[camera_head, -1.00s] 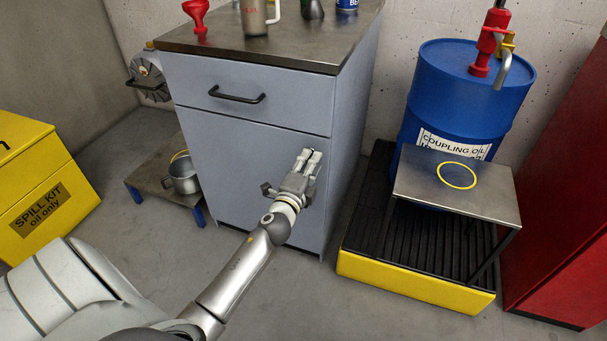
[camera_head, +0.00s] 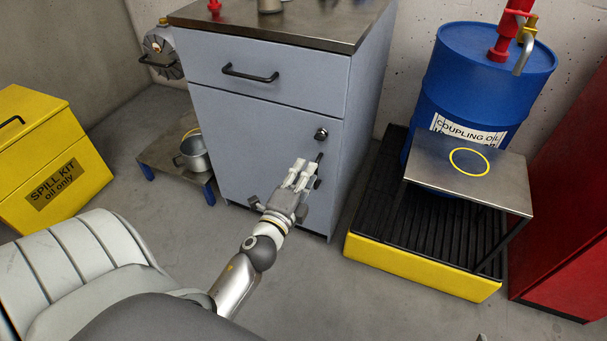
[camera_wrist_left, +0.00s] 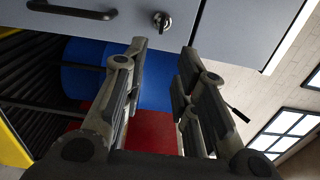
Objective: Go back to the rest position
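My left gripper (camera_head: 299,172) is in front of the grey cabinet's (camera_head: 247,158) door in the head view, pointing away from me. Its arm comes in from the lower left. In the left wrist view the two fingers (camera_wrist_left: 164,48) stand apart with nothing between them, so it is open and empty. The cabinet door's round lock (camera_head: 321,134) shows just above the fingertips; it also shows in the left wrist view (camera_wrist_left: 162,21).
A low bench (camera_head: 164,161) with a metal pot (camera_head: 194,153) stands left of the cabinet. A yellow spill kit box (camera_head: 85,155) is at far left. At right are a blue drum (camera_head: 473,80), a yellow-edged spill pallet (camera_head: 415,270), a small metal table (camera_head: 508,184) and a red cabinet (camera_head: 567,215).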

